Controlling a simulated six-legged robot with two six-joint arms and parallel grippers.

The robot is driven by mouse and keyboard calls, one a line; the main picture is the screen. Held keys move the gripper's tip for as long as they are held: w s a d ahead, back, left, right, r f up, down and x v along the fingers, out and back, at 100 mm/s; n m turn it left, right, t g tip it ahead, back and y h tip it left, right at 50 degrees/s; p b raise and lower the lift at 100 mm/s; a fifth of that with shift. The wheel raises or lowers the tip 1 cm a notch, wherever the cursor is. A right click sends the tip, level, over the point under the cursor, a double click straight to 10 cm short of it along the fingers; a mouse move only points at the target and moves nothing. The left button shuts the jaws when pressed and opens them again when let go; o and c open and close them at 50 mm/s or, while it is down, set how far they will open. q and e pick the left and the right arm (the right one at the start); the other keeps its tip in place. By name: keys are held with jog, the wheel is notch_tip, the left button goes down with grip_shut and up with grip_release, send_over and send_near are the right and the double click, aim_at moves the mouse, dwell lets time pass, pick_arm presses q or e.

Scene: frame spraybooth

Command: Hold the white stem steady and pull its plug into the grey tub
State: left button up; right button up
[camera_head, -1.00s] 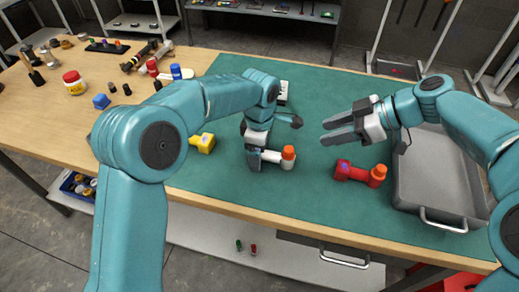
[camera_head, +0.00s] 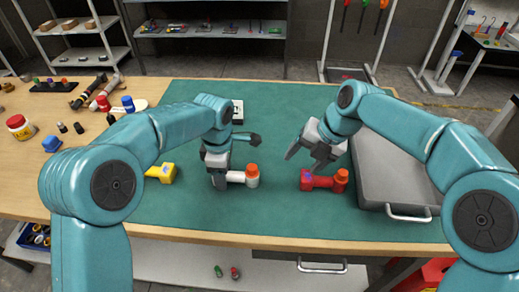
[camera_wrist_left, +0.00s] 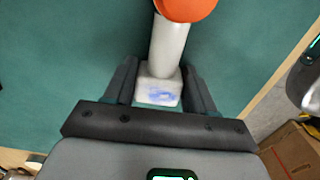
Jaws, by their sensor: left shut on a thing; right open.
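The white stem (camera_head: 236,177) lies on the green mat with its orange plug (camera_head: 252,170) at its right end. My left gripper (camera_head: 219,184) is shut on the stem's square white base. The left wrist view shows the stem (camera_wrist_left: 170,48) between the two fingers (camera_wrist_left: 160,88), with a blue smudge on its base and the orange plug (camera_wrist_left: 186,8) at the top edge. My right gripper (camera_head: 303,160) is open and empty, above and beside a red stem. The grey tub (camera_head: 390,178) stands at the right of the mat, partly hidden by my right arm.
A yellow piece (camera_head: 161,173) lies left of my left gripper. A white-and-black item (camera_head: 238,112) lies behind it. Green mat is bare between the two stems.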

pick_arm(q)
jog(key=shift+a, duration=0.1)
pick_arm(e)
jog(key=s+a+r+n+t+h, duration=0.2)
jog(key=a+r+n, duration=0.25)
jog(key=n, duration=0.25)
pick_arm(q)
jog(key=shift+s, duration=0.1)
pick_arm(e)
jog(key=n, duration=0.2)
send_near(252, 169)
jog(key=shift+t, duration=0.3)
jog(key=x, duration=1)
jog(key=shift+s+f, duration=0.15)
jog(key=shift+s, duration=0.05)
jog(key=c, duration=1.2)
jog(key=shift+c, duration=0.2)
jog(key=shift+r, duration=0.8)
